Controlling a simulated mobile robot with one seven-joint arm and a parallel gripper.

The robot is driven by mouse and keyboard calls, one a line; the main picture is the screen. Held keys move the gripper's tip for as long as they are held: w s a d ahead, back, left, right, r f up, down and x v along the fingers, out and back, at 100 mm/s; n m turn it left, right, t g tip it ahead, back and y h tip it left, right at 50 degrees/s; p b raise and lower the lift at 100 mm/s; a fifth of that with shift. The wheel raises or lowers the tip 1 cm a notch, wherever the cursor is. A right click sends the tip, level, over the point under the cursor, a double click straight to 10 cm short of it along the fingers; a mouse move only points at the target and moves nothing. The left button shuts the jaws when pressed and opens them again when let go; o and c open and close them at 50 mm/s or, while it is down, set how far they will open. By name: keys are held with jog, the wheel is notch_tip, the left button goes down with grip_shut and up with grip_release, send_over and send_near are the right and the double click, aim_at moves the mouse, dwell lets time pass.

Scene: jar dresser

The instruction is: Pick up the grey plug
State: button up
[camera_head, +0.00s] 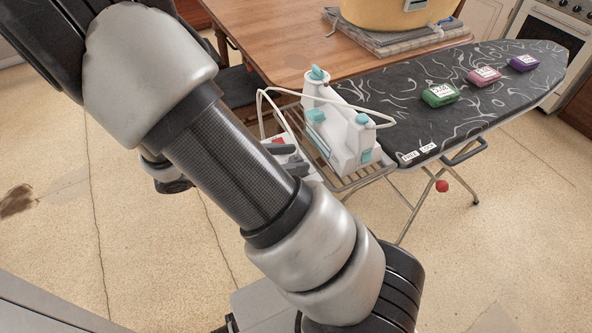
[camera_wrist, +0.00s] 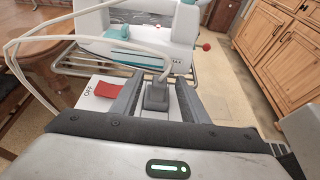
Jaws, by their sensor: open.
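The grey plug (camera_wrist: 156,97) sits between the two fingers of my gripper (camera_wrist: 157,78) in the wrist view. A pale cable runs up from its far end. My gripper is open, with a finger on either side of the plug and some space visible between. The plug appears to be at a white power strip (camera_wrist: 88,100) with a red switch marked OFF (camera_wrist: 105,89). In the head view, my gripper (camera_head: 288,158) is at the left side of the iron's wire rack, and the plug cannot be made out there.
A white and teal steam iron (camera_head: 337,132) stands on the wire rack (camera_head: 368,178) beside the plug, with its cable looping above. The black patterned ironing board (camera_head: 400,92) holds green, pink and purple boxes. A wooden table (camera_head: 285,40) stands behind.

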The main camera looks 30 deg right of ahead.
aim_at(302, 158)
jog(key=shift+b+x, duration=0.7)
jog(key=shift+x, duration=2.25)
jog(key=shift+a+f, duration=0.1)
jog(key=shift+f, duration=0.05)
grip_shut()
